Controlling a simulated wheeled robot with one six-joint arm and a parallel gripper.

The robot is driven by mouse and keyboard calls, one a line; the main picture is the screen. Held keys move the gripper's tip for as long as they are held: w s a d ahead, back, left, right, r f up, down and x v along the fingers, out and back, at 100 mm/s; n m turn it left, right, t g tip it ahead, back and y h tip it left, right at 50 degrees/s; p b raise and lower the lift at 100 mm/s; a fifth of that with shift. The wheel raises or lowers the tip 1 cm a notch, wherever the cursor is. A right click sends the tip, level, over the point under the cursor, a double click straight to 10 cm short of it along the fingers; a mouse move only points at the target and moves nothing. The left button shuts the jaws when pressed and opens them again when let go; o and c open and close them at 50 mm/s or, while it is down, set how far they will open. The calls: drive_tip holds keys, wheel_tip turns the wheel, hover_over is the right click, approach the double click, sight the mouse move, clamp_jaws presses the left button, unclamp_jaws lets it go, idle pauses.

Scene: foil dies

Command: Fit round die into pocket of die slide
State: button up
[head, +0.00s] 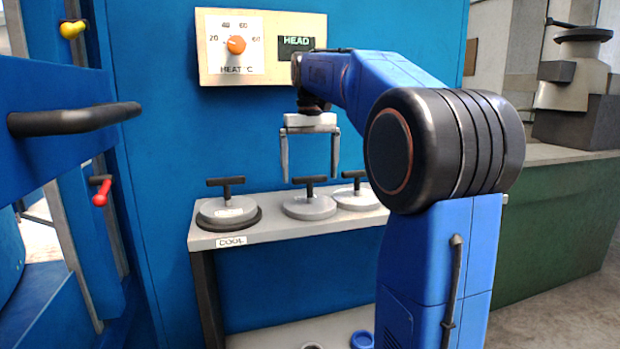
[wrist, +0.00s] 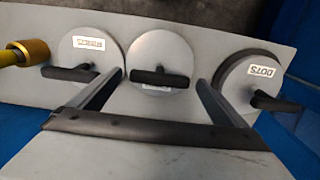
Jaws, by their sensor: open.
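Three round grey dies with black T-handles stand on a pale shelf: the left die (head: 228,210) on a dark ring, the middle die (head: 309,206) and the right die (head: 355,198). In the wrist view their order is reversed: the "DOTS" die (wrist: 250,85) is right, the middle die (wrist: 160,50) centre, another labelled die (wrist: 88,52) left. My gripper (head: 310,181) is open and empty over the middle die. Its handle also shows between the fingertips in the wrist view (wrist: 160,78); I cannot tell whether they reach its height. I cannot make out the die slide or pocket.
The shelf (head: 270,231) is labelled "COOL". A panel (head: 262,30) with an orange heat dial is on the blue wall above. A blue frame with a black bar handle (head: 75,119) stands left. A yellow-and-brass piece (wrist: 28,53) lies beside the dies in the wrist view.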

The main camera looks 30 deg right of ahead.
wheel_tip(320, 180, up, 10)
drive_tip(key=shift+f, duration=0.2)
